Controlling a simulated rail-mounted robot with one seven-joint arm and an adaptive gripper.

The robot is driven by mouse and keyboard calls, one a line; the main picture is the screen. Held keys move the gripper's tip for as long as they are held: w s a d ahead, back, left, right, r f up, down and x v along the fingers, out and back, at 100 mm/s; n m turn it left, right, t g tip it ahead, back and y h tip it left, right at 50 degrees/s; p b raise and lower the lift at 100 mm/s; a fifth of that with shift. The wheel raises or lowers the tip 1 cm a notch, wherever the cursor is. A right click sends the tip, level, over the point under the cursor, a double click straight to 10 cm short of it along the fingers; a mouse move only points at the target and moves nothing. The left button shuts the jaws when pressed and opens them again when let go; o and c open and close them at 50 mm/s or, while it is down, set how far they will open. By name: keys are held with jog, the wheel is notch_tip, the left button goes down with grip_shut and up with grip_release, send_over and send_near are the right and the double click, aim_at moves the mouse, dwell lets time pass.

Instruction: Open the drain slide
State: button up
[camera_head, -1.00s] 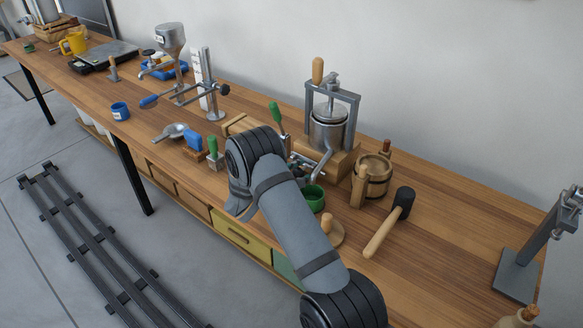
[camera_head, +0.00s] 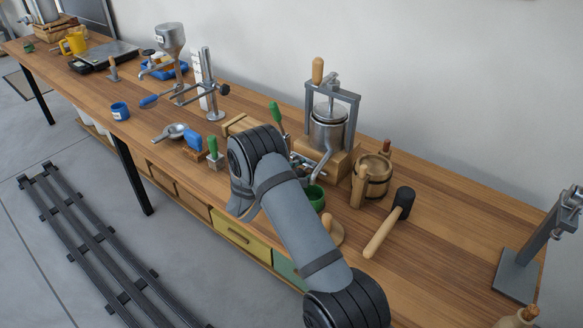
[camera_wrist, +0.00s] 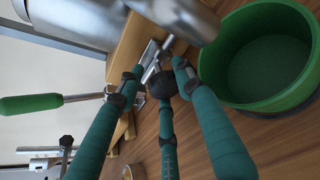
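The press (camera_head: 329,128) stands on the bench, with a metal spout (camera_head: 322,166) over a green cup (camera_head: 315,196). In the wrist view a small metal fitting (camera_wrist: 151,56) sits at the wooden base, beside the green cup (camera_wrist: 258,60); I take it for the drain slide, though its position is unclear. My gripper (camera_wrist: 158,70) has teal fingers spread around this fitting and a round black knob (camera_wrist: 163,85). The fingertips are apart; contact with the fitting cannot be told.
A green-handled lever (camera_head: 275,113) stands left of the press; its handle also shows in the wrist view (camera_wrist: 30,104). Green- and blue-handled tools (camera_head: 203,148) stand left of my arm. The bench's right part is mostly clear.

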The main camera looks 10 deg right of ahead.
jog(key=o, duration=0.3)
jog(key=shift+f, duration=0.1)
jog(key=shift+s, duration=0.1)
jog(key=shift+p+v, duration=0.9)
jog(key=shift+v, duration=2.65)
jog(key=b+x, duration=0.2)
jog(key=x, duration=0.5)
